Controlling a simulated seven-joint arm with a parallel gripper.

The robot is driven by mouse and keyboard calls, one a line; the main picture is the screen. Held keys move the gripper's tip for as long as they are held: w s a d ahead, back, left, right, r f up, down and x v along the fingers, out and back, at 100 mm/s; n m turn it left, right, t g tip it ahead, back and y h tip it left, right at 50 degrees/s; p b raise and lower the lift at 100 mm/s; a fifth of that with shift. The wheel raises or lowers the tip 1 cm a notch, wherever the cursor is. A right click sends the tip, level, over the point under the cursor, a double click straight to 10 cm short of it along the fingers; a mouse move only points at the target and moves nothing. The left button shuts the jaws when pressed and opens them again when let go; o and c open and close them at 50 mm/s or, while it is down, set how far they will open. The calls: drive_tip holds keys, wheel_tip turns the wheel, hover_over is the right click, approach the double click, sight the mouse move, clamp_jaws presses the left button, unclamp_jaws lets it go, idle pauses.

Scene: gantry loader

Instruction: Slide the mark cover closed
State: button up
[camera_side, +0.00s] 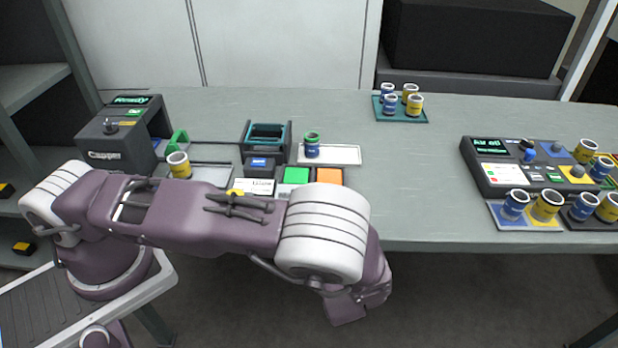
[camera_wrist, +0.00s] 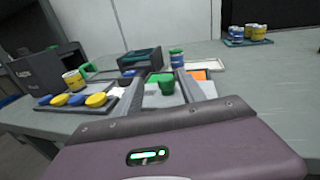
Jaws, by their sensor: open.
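The marking station (camera_side: 267,135) stands mid-table, a dark housing with a teal frame on top and a blue block (camera_side: 259,164) at its front. It also shows in the wrist view (camera_wrist: 140,58). I cannot tell which part is its cover or how far that is slid. My gripper (camera_wrist: 158,78) is open in the wrist view, its grey fingers apart and the station beyond them. In the side view my fingertips cannot be made out.
The capper (camera_side: 122,130) stands left, with a yellow-labelled jar (camera_side: 179,165) beside it. A green-lidded jar (camera_side: 312,145) stands on a white tray (camera_side: 345,155) right of the station. Blue and yellow caps (camera_wrist: 77,100) lie front left. The table between this tray and the right console (camera_side: 485,165) is clear.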

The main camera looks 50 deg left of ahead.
drive_tip(key=shift+w+d+f+m+t, duration=0.2)
drive_tip(key=shift+f+m+t, duration=0.15)
drive_tip(key=shift+m+t, duration=0.15)
drive_tip(key=x, duration=0.7)
clamp_jaws()
idle(0.8)
